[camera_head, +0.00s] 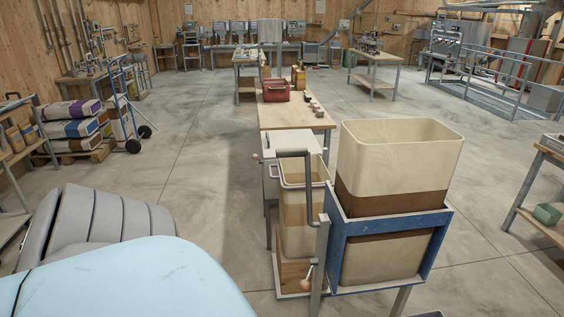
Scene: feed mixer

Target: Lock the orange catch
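A small pale orange knob (306,283) on a short lever sits low on the grey post at the front left of the blue frame (392,222). It is the likeliest orange catch, but it is too small to tell if it is locked. A second pinkish-orange knob (256,157) sticks out left of the pale box at the near end of the table. The blue frame holds a large cream bin (395,160) with a brown band, standing upright. Neither of my grippers is in view.
A grey bent handle (296,154) rises beside a smaller cream bin (300,215) left of the frame. A wooden table (288,117) stands behind, with a red crate (275,91). Stacked sacks (73,129) and a blue hand truck (122,100) stand left. The floor right is mostly clear.

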